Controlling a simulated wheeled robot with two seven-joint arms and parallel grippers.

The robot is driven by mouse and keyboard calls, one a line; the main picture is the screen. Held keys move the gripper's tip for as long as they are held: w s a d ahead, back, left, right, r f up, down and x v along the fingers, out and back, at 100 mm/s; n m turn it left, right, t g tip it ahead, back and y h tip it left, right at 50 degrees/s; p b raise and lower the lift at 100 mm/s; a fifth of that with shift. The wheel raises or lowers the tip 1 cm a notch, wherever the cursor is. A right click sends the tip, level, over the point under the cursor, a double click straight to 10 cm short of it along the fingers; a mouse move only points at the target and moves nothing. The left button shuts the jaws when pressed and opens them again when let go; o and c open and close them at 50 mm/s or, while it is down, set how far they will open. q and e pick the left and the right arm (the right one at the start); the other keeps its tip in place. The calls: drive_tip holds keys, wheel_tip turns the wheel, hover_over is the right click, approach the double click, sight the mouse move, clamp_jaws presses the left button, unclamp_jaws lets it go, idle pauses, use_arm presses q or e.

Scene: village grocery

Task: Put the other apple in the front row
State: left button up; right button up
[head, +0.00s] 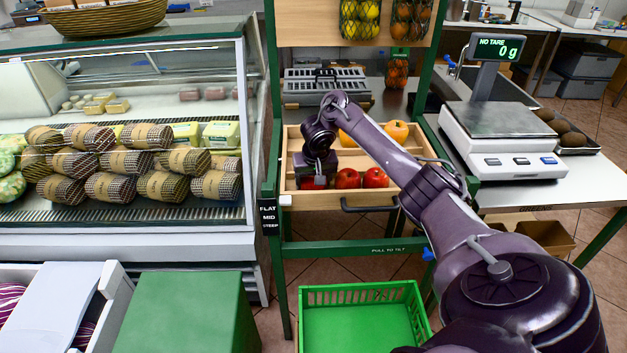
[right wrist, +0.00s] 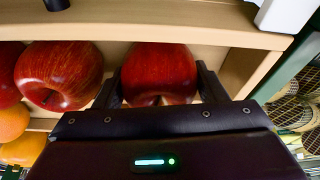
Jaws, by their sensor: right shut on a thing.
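My right gripper (head: 314,184) is at the front left of the wooden display tray (head: 414,197). It is shut on a red apple (right wrist: 158,70), with one finger on each side. In the head view the gripper mostly hides this apple (head: 308,183). The held apple is low, just behind the tray's front board (right wrist: 150,24); I cannot tell if it touches the tray floor. Two more red apples, one in the middle (head: 347,178) and one to the right (head: 376,177), lie in line beside it along the front. My left gripper is not in view.
Orange-yellow fruit (head: 396,131) lies behind the apples. A black handle (head: 369,208) is on the tray front. A green crate (head: 315,298) stands below, a glass cooler (head: 130,240) to the left and a scale (head: 500,122) to the right.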

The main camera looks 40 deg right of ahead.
sight(316, 187)
drive_tip(key=o, duration=0.8)
drive_tip(key=shift+f, duration=0.1)
drive_tip(key=p+v, duration=0.8)
drive_tip(key=v, duration=0.3)
drive_tip(key=shift+d+p, duration=0.1)
drive_tip(key=shift+p, duration=0.25)
drive_tip(key=shift+s+r+p, duration=0.15)
drive_tip(key=shift+r+p, duration=0.3)
drive_tip(key=shift+r, duration=0.2)
drive_tip(key=shift+f, duration=0.1)
